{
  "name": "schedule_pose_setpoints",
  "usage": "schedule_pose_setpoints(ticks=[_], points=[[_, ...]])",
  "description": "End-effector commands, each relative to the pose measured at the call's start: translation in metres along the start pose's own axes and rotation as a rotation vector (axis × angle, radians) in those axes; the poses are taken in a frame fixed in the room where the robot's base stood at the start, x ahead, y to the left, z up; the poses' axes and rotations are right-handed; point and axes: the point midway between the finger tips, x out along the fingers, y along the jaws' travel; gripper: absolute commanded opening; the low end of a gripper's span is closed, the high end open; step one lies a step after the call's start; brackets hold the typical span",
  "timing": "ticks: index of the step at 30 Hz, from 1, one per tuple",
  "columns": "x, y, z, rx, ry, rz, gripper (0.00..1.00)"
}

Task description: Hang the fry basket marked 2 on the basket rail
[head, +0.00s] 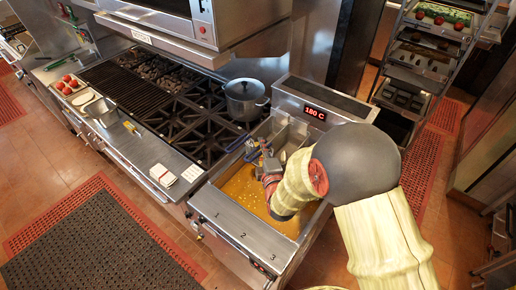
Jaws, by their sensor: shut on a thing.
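The deep fryer holds orange-brown oil (241,187), and its front ledge (228,218) is marked 1, 2 and 3. Metal fry baskets (292,136) sit close together at the back of the oil well, below the red 180 C display (314,112). Blue handles show at their left, one of them (237,143) reaching over the fryer's left edge. My gripper (267,161) is over the oil, shut on a basket by its handle. My arm hides much of the baskets and the right side of the well. I cannot read the basket's number or make out the rail clearly.
A lidded steel pot (245,99) stands on the burner range (180,100) left of the fryer. A tray rack (425,60) stands at the back right.

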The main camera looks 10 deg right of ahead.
Motion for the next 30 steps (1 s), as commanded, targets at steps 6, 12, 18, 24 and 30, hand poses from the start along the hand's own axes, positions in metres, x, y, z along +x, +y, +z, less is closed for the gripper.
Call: schedule_pose_setpoints(ticks=[6,12,18,24,30], points=[[0.011,0.005,0.012,-0.001,-0.001,0.005,0.0],[0.02,0.007,0.022,-0.002,-0.001,0.004,0.0],[0.028,0.006,0.032,-0.001,0.0,0.004,0.0],[0.029,-0.009,0.032,-0.001,0.001,0.004,0.0],[0.03,-0.019,0.033,-0.001,0.001,0.004,0.0]])
